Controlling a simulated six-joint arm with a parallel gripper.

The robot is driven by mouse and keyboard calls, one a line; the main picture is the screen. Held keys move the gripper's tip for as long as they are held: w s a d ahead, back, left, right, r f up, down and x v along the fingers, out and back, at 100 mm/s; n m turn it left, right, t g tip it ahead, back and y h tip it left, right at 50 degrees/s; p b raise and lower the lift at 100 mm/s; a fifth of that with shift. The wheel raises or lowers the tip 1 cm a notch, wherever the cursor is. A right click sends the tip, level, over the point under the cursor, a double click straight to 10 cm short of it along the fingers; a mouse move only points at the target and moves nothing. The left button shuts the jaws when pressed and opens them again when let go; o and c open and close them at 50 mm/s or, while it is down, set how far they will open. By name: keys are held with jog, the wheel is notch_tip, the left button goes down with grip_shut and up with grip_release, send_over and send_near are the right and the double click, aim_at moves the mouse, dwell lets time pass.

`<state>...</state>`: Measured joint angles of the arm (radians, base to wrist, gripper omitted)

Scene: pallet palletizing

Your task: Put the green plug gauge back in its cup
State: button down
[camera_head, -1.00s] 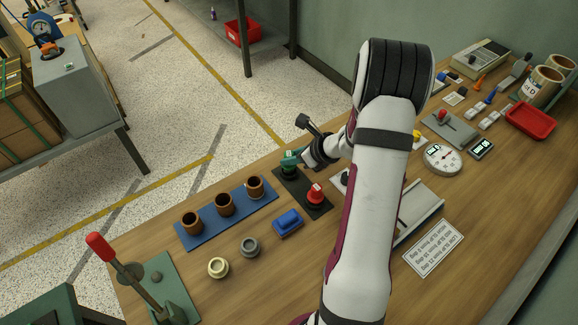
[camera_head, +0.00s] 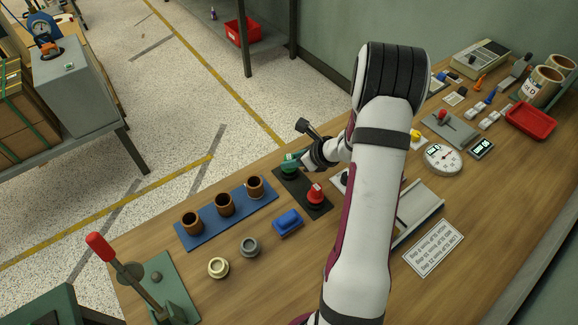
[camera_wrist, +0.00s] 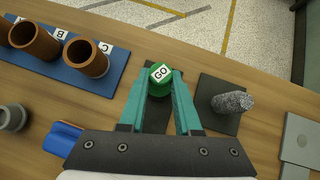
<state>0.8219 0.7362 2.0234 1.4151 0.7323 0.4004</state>
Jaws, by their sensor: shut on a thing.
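The green plug gauge (camera_wrist: 160,80) has a white label reading GO on top and sits between my fingertips in the wrist view. My gripper (camera_wrist: 161,74) has teal fingers and is shut on it. In the head view the gauge (camera_head: 289,173) shows low at my gripper (camera_head: 291,162), over the far end of a dark plate (camera_head: 318,208). I cannot tell whether it is clear of the plate. A red gauge (camera_head: 315,194) stands on the same plate. Three brown cups stand on a blue mat (camera_head: 191,240); labels B and C show in the wrist view.
A blue block (camera_head: 288,222), a grey ring (camera_head: 250,247) and a cream ring (camera_head: 218,267) lie in front of the cups. A red-handled lever (camera_head: 100,246) stands at lower left. A grey rough piece (camera_wrist: 232,101) lies on a dark pad right of my gripper.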

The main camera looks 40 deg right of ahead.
jog(key=shift+f, duration=0.15)
jog(key=c, duration=0.5)
grip_release()
jog(key=v, duration=1.6)
jog(key=s+a+r+n+g+y, duration=0.1)
jog(key=a+r+n+g+y, duration=0.15)
jog(key=a+n, duration=0.65)
jog(key=s+a+r+n+g+y, duration=0.1)
jog(key=a+r+n+g, duration=0.35)
jog(key=a, duration=0.85)
jog(key=s+a+n+h, duration=0.1)
jog(key=s+a+n, duration=0.1)
jog(key=s+n, duration=0.2)
jog(key=s+a+f+n+g+h, duration=0.1)
jog(key=s+a+n, duration=0.1)
jog(key=s+n, duration=0.3)
jog(key=s+a+n+h, duration=0.1)
jog(key=s+a+n, duration=0.1)
jog(key=s+n, duration=0.2)
jog(key=shift+s+a+f+n+h, duration=0.1)
jog(key=shift+s+f+n+h, duration=0.2)
jog(key=shift+n, duration=0.35)
